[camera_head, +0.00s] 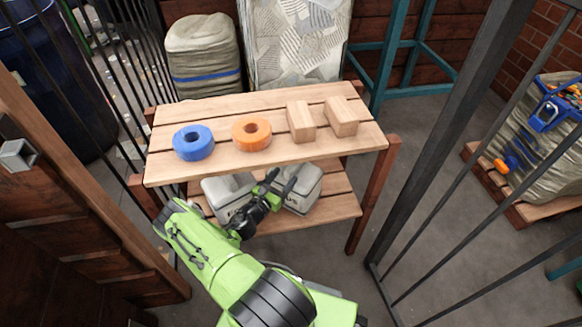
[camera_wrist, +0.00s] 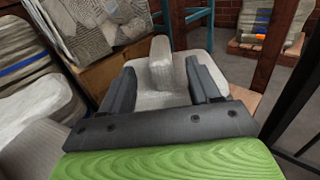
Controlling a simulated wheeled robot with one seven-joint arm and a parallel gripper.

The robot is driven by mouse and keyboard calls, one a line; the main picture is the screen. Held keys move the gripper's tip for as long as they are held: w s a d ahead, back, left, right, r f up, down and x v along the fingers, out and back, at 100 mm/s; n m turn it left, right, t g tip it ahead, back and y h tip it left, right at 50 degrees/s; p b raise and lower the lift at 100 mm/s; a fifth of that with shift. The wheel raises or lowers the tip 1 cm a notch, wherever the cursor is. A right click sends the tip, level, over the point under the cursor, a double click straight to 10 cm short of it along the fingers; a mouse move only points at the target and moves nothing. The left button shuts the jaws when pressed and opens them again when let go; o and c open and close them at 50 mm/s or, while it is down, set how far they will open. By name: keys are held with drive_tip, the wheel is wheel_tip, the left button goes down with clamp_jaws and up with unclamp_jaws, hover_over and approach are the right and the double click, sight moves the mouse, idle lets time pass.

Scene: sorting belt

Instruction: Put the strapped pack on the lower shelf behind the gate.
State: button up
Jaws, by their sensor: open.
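A light grey pack (camera_head: 304,192) rests on the lower shelf (camera_head: 335,208) of a wooden bench, right of my gripper. In the wrist view this pack (camera_wrist: 161,62) shows a raised band across its middle, like a strap. My gripper (camera_head: 279,183) is at the lower shelf, under the top's front edge. Its fingers (camera_wrist: 163,88) are open, spread on either side of the pack's near part; I cannot tell if they touch it. A second grey pack (camera_head: 226,190) lies on the same shelf to the left. The top board partly hides both packs.
The bench top (camera_head: 225,165) holds a blue ring (camera_head: 193,149), an orange ring (camera_head: 251,139) and two wooden blocks (camera_head: 301,125). Dark gate bars (camera_head: 447,120) stand at right. A wooden post (camera_head: 95,165) stands at left. Wrapped bales are behind the bench.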

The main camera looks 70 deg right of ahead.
drive_tip(key=v, duration=0.6)
drive_tip(key=shift+p, duration=0.45)
